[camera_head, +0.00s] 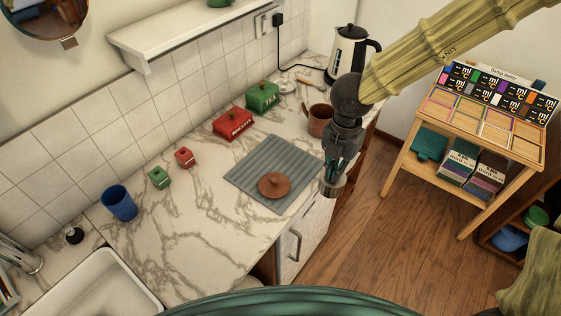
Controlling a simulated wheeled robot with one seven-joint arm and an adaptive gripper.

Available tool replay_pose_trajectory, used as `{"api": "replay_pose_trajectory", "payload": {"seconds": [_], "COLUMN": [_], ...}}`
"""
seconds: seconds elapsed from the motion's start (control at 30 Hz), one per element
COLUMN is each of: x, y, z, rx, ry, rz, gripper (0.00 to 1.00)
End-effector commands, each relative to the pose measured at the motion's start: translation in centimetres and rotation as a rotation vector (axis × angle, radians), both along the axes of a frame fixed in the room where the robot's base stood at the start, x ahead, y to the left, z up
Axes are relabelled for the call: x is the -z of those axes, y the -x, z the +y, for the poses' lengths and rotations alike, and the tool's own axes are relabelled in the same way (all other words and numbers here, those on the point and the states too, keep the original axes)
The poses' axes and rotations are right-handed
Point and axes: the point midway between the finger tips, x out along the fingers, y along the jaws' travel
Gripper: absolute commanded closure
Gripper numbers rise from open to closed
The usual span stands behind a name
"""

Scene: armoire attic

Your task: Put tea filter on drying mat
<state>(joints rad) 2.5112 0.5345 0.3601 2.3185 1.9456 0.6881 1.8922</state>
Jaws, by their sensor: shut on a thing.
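The drying mat (247,168) is a grey ribbed rectangle on the marble counter near its front right edge. A brown round lid with a knob (274,185) lies on its front part. My gripper (334,171) points down just right of the mat, by the counter's edge. It is shut on a small metallic round thing, seemingly the tea filter (332,187). The filter appears beyond the mat's right corner, in front of the floor and cabinet; its exact height is unclear. The fingers partly hide it.
A brown mug (320,120) stands close behind my gripper, with a kettle (349,53) farther back. Red (233,123) and green (262,96) boxes stand behind the mat. A blue cup (119,202) and sink (105,287) are at left.

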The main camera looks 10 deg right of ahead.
Motion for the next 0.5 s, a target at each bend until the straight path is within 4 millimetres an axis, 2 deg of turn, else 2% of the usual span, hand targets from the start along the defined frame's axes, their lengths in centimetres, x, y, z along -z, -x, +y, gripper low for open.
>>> {"api": "replay_pose_trajectory", "payload": {"seconds": [0.17, 0.5], "x": [0.0, 0.5], "y": [-2.2, -8.0], "z": [1.1, 3.3], "rx": [0.001, -0.002], "ry": [0.001, 0.001], "rz": [0.002, 0.001], "gripper": [1.0, 1.0]}}
